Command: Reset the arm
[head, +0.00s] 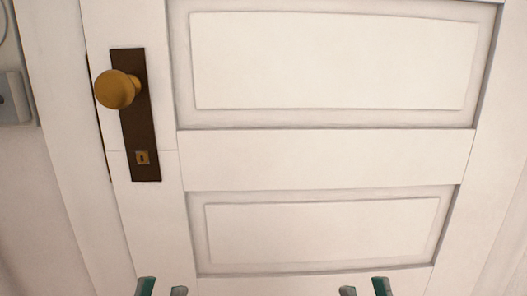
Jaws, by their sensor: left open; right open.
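My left gripper (162,288) shows at the bottom edge of the head view, left of centre. Its two fingertips are apart with nothing between them. My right gripper (364,287) shows at the bottom edge, right of centre, also with its fingertips apart and empty. Only the fingertips of both are in view; the arms are hidden below the frame. Both appear in front of the lower part of a white panelled door (320,160).
The door looks shut. It has a round brass knob (117,89) on a dark plate (140,130) with a keyhole at the left. A grey wall box (13,98) is at the far left edge. No loose objects show.

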